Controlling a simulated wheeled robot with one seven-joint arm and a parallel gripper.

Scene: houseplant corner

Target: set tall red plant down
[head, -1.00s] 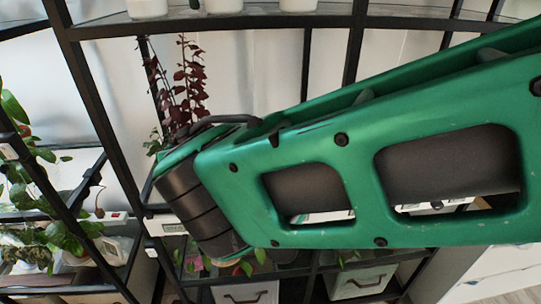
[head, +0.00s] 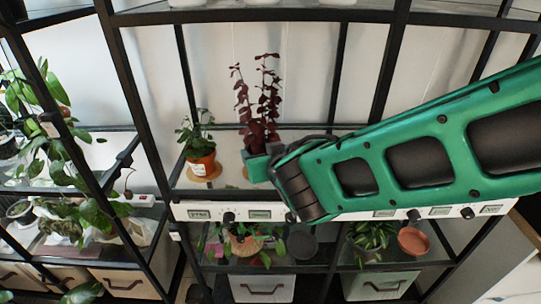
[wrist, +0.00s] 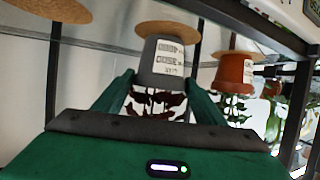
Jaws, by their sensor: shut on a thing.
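The tall red plant (head: 260,108) has dark red leaves on upright stems and stands upright behind the glass shelf's front rail in the head view. Its grey pot (wrist: 162,62), with a pale label, shows upside down in the wrist view. My gripper (wrist: 160,84) is shut on this pot, one green finger on each side. In the head view my gripper (head: 258,166) hides most of the pot. The pot's base is at a round cork mat (wrist: 172,29); I cannot tell if they touch.
Left of it, a small green plant in a terracotta pot (head: 202,165) stands on a cork mat (head: 205,178); this pot is close by in the wrist view (wrist: 233,74). Another cork mat (wrist: 55,9) looks empty. Black rack posts (head: 187,80) and a white front rail (head: 350,212) bound the shelf.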

